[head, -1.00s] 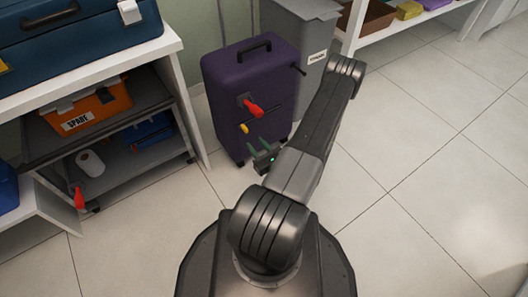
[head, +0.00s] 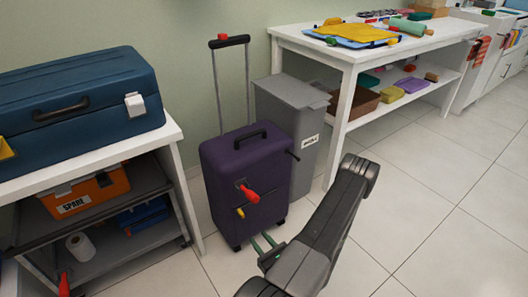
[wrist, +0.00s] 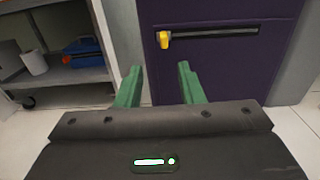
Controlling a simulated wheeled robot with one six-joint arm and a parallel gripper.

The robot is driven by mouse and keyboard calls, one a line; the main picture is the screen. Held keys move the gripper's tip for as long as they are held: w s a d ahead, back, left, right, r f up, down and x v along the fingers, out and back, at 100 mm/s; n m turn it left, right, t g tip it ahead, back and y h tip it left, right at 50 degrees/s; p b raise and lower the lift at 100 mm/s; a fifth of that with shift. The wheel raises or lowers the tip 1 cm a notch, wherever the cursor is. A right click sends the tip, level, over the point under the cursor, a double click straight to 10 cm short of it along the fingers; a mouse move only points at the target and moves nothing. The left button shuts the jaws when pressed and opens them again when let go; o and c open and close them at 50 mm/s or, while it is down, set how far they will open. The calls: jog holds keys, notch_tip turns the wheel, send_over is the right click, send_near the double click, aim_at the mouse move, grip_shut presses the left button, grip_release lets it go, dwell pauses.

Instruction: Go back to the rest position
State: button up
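My gripper (head: 265,244) is low in front of the purple suitcase (head: 248,182), near its lower front. In the wrist view my gripper (wrist: 157,84) has its two green fingers spread apart with nothing between them. The suitcase front (wrist: 222,75) is ahead of the fingers, and a gap seems to lie between. A yellow knob (wrist: 163,39) sits at the left end of a dark slot on the suitcase. A red handle (head: 250,194) is on the suitcase front in the head view. The suitcase stands upright with its pull handle (head: 229,42) raised.
A grey bin (head: 292,130) stands behind the suitcase to the right. A white table (head: 345,100) with cloths is further right. On the left a white bench (head: 172,135) carries a blue toolbox (head: 80,100), above a grey cart with an orange box (head: 85,192). Floor (head: 430,220) at right is clear.

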aim_at(243, 217)
jog(key=b+x, duration=0.3)
jog(key=x, duration=0.9)
jog(key=shift+w, duration=0.25)
jog(key=shift+w+a, duration=0.4)
jog(key=shift+w, duration=0.2)
jog(key=shift+s, duration=0.1)
